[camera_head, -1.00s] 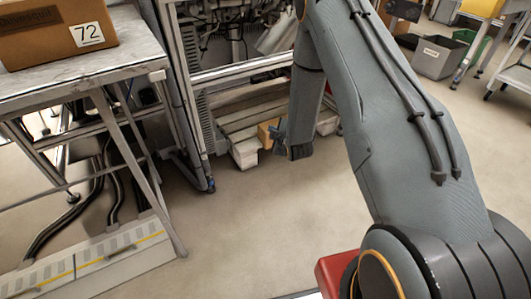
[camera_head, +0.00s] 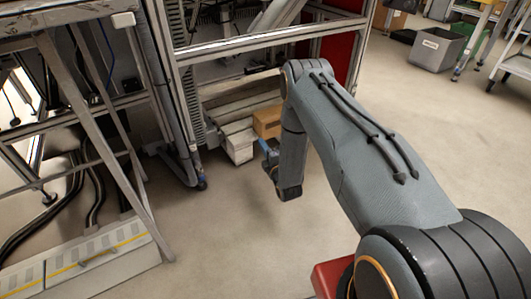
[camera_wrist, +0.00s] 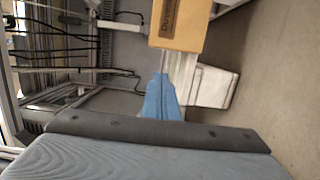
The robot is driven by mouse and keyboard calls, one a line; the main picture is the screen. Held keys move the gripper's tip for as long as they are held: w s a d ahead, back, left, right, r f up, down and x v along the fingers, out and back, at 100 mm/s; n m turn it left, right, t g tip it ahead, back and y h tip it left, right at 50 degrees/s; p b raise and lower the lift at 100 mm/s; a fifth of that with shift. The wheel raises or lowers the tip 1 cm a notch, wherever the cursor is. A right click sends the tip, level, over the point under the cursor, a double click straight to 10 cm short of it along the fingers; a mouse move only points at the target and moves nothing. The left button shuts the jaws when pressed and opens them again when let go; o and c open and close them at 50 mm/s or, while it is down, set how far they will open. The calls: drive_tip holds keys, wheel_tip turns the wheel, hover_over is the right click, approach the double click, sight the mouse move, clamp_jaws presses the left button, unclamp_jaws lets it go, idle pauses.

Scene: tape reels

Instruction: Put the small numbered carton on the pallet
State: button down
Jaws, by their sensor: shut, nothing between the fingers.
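A small brown carton (camera_head: 267,122) is at the near side of the pale slatted pallet (camera_head: 232,112), inside the machine frame's lower opening. It appears to sit on the pallet, though the contact is hidden. My gripper (camera_head: 268,152) is shut and empty, just in front of and below the carton in the head view. Its blue fingers (camera_wrist: 162,98) point toward the carton in the wrist view, with a small apparent gap.
A metal table (camera_head: 60,14) with slanted legs stands at left, cables beneath it. The machine frame (camera_head: 270,43) has a crossbar above the pallet and a post (camera_head: 172,110) to its left. A grey bin (camera_head: 436,48) stands at the back right. The middle floor is clear.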

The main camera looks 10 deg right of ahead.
sight(262, 133)
drive_tip(key=shift+w+d+b, duration=0.3)
drive_tip(key=shift+w+b, duration=0.35)
drive_tip(key=shift+w, duration=0.6)
drive_tip(key=shift+w+d+b, duration=0.25)
drive_tip(key=shift+w+b, duration=0.35)
drive_tip(key=shift+w, duration=0.65)
drive_tip(key=shift+w+d+b, duration=0.3)
drive_tip(key=shift+w+b, duration=0.35)
drive_tip(key=shift+w, duration=0.6)
